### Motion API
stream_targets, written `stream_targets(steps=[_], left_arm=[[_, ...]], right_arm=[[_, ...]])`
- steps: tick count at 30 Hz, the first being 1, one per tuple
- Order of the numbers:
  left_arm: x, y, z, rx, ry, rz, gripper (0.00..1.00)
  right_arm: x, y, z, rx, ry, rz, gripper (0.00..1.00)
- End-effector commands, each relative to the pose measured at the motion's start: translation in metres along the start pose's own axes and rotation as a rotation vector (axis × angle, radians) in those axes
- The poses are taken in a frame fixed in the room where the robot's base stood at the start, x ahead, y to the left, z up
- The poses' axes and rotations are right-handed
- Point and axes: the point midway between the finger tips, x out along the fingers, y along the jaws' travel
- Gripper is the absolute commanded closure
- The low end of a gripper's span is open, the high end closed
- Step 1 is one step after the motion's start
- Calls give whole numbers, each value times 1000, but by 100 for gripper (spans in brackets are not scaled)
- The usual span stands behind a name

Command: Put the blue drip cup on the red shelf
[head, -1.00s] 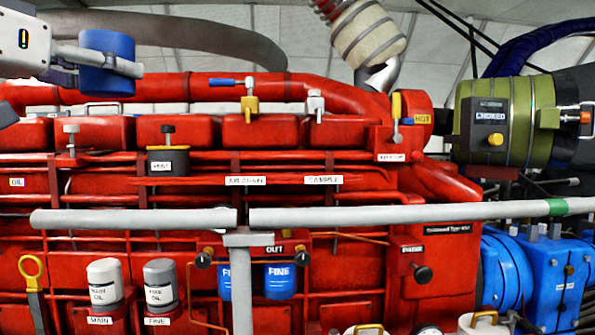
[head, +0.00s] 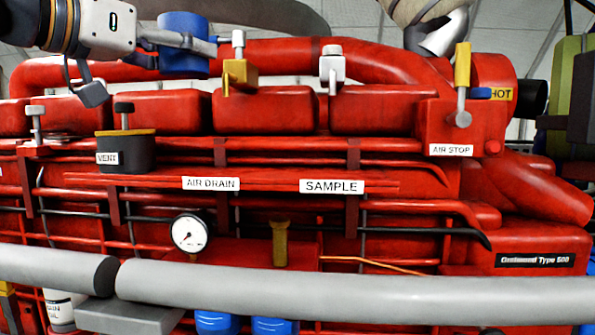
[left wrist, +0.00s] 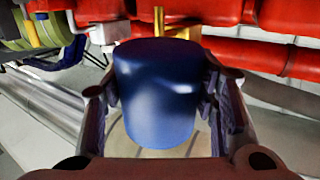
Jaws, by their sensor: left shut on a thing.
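The blue drip cup (head: 183,52) is held high at the upper left of the head view, in front of the red engine's upper part. My left gripper (head: 188,42) is shut on it, with a finger across its side. In the left wrist view the cup (left wrist: 158,95) fills the middle between the two fingers. The red shelf (head: 150,181) is a long narrow ledge below the cup, with AIR DRAIN and SAMPLE labels on its front. The cup is well above the shelf and apart from it. My right gripper is not in view.
A dark VENT cup (head: 125,152) stands near the shelf's left end. A yellow valve (head: 239,75) and a grey valve (head: 333,66) stand above the shelf. A thick grey rail (head: 350,293) crosses in front, lower down. The shelf above both labels looks clear.

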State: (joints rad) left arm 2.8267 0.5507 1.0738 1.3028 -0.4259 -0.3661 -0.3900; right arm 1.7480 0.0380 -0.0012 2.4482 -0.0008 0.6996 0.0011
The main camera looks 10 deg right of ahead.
Motion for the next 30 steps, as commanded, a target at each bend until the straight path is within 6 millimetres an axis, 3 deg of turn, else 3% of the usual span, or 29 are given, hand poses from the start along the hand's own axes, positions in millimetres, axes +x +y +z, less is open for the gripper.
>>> stream_targets(steps=[2,9,17,30], left_arm=[[0,-1,6,-1,-1,0,74],[4,-1,81,-4,-6,2,74],[7,0,144,-4,-3,1,74],[80,0,136,0,-1,0,74]], right_arm=[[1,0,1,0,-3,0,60],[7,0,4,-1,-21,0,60],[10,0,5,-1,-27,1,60],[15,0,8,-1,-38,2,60]])
